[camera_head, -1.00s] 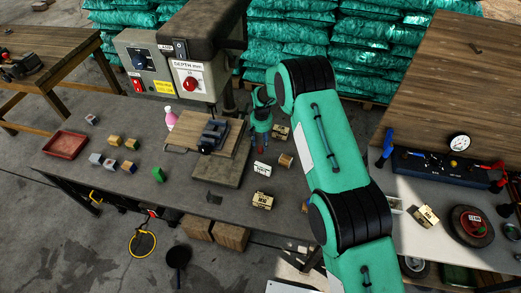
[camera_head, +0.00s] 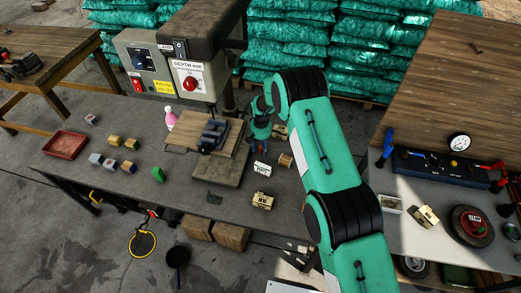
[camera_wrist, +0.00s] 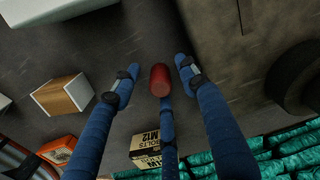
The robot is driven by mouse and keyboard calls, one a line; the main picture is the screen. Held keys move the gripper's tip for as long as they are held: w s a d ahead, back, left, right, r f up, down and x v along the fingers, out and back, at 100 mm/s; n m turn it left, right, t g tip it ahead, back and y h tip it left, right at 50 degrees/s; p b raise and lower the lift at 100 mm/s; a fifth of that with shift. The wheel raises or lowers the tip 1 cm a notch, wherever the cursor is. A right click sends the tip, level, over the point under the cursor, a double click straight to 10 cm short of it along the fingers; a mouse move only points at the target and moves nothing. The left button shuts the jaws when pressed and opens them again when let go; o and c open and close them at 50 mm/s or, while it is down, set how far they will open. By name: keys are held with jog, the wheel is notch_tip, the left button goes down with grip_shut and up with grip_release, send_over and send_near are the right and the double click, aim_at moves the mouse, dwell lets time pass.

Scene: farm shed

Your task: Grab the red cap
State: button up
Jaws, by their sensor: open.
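The red cap (camera_wrist: 159,81) is a small dull-red cylinder in the upper middle of the wrist view, over the dark bench top. My gripper (camera_wrist: 157,70) is open, with blue fingers on the cap's left and right and a third finger just below it in the picture. The side fingers are apart from the cap; I cannot tell whether the lower finger touches it.
The drill press base (camera_head: 228,165) stands close to the left of my gripper. Small boxes (camera_head: 262,168) (camera_head: 263,200) and a wood-faced block (camera_head: 286,160) lie nearby. An M12 bolts box (camera_wrist: 146,148) is below the fingers in the wrist view.

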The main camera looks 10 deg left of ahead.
aim_at(260, 146)
jog(key=c, duration=0.9)
jog(key=shift+c, duration=0.2)
jog(key=shift+r, duration=0.15)
notch_tip(260, 146, up, 18)
dwell(0.3)
dwell(0.5)
